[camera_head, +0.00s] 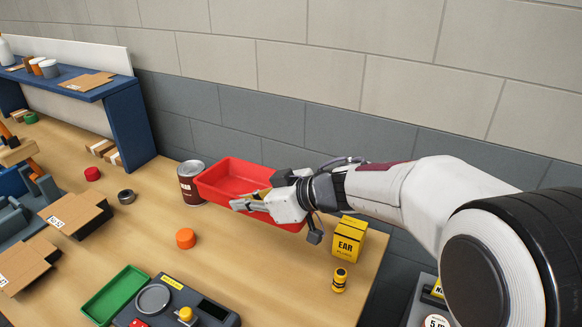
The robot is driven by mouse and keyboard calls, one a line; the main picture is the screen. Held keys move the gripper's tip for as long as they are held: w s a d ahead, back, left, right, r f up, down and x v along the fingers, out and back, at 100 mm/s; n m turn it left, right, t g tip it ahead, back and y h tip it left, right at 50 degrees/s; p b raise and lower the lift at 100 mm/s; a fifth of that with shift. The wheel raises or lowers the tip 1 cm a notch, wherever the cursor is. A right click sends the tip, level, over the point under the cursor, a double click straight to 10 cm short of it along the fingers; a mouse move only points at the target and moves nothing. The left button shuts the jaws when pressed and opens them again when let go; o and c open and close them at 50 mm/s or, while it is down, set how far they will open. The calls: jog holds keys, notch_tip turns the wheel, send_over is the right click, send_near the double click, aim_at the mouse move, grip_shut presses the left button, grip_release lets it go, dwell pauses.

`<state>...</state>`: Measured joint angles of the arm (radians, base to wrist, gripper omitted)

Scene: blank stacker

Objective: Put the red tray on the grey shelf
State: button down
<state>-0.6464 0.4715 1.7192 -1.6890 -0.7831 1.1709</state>
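The red tray (221,178) is at the back of the wooden table, close to the grey lower wall. It is open-topped and looks empty where its inside shows. My gripper (248,200) reaches in from the right, with its fingers across the tray's near right side. The gripper hides that part of the rim. I cannot tell whether the fingers are closed on the rim or only in front of it, or whether the tray rests on the table. I see no plainly grey shelf; a raised blue shelf (118,88) stands at the back left.
A dark red can (190,184) stands just left of the tray. A yellow box (347,238) and small yellow bottle (339,280) stand below my arm. An orange lid (185,238), a green tray (117,293) and cardboard pieces (76,212) are nearer. The shelf holds cups and cardboard.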

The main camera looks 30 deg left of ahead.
jog(key=shift+w+r, duration=0.1)
dwell(0.4)
jog(key=w+d+f+m+t+h, duration=0.1)
jog(key=w+d+f+m+t, duration=0.15)
jog(key=d, duration=0.65)
jog(key=w+d+f+m+t, duration=0.2)
jog(key=w+d, duration=0.2)
jog(key=d, duration=0.4)
jog(key=w+d+f+m+t+h, duration=0.1)
jog(key=w+d+f+m+t, duration=0.2)
jog(key=d, duration=0.6)
jog(key=d+f+m+t+h, duration=0.1)
jog(key=d+m+t+h, duration=0.3)
jog(key=d, duration=2.4)
jog(key=m+h, duration=0.2)
jog(key=m, duration=0.1)
jog(key=shift+f+h, duration=0.2)
jog(key=shift+h, duration=0.1)
jog(key=shift+r, duration=0.15)
